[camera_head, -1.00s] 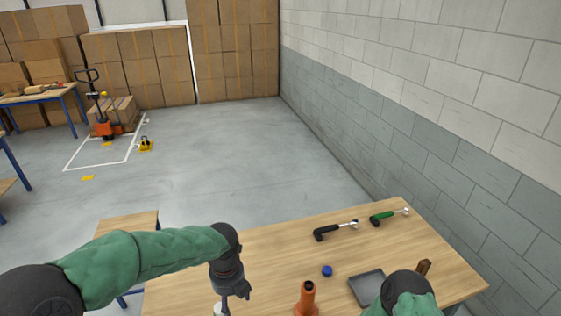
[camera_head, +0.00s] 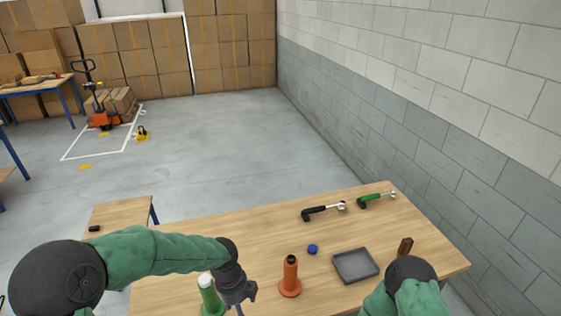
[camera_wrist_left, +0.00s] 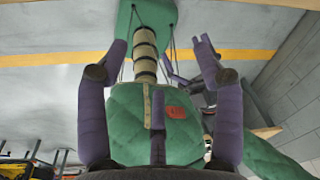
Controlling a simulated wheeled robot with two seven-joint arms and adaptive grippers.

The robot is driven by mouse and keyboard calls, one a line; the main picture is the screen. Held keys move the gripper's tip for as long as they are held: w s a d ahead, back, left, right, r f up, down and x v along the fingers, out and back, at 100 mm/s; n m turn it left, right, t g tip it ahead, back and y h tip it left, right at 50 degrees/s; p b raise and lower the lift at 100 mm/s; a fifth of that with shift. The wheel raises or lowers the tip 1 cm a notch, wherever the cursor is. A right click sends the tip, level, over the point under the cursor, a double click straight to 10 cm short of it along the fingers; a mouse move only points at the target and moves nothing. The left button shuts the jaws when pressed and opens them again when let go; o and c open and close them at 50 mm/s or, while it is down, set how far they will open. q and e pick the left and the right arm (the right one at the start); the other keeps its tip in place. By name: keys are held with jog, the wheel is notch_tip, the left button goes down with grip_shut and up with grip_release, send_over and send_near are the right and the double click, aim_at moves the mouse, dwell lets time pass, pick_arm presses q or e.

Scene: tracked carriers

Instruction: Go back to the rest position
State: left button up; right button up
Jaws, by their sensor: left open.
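My left gripper (camera_head: 238,301) is open and empty in the head view, low above the near part of the wooden table (camera_head: 235,230). It is just right of a green bottle-like object with a white top (camera_head: 209,296); whether they touch I cannot tell. In the left wrist view, the purple fingers of my left gripper (camera_wrist_left: 158,65) are spread apart, with nothing held between them. My right arm enters at the lower right of the head view, and its gripper is out of the picture.
An orange cone-like stand (camera_head: 290,276), a blue cap (camera_head: 312,249), a grey tray (camera_head: 345,276) and a brown block (camera_head: 405,246) are on the table. Black (camera_head: 322,211) and green (camera_head: 375,200) hammer-like tools lie at the back. A block wall (camera_head: 430,120) stands right.

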pick_arm(q)
jog(key=s+f+n+h+b, duration=0.1)
jog(key=s+f+n+b, duration=0.3)
jog(key=f+n, duration=0.5)
jog(key=s+f+n+h+b, duration=0.1)
jog(key=s+f+n+b, duration=0.3)
jog(key=f+n, duration=0.6)
jog(key=s+d+f+n+b, duration=0.1)
jog(key=s+f+n+b, duration=0.4)
jog(key=f+n, duration=0.5)
notch_tip(320, 180, down, 8)
jog(key=shift+s+r+t+h, duration=0.25)
jog(key=shift+s+t+h, duration=0.15)
jog(key=shift+s, duration=0.6)
pick_arm(e)
jog(key=s+d+f+m+g+h, duration=0.2)
jog(key=s+d+f+m+g, duration=0.1)
jog(key=f, duration=0.6)
jog(key=s+d+f+m+g+h, duration=0.2)
jog(key=s+d+f+m+g, duration=0.2)
jog(key=f, duration=0.6)
jog(key=s+d+m, duration=0.2)
jog(key=d+m, duration=0.1)
jog(key=shift+s+d+h, duration=0.3)
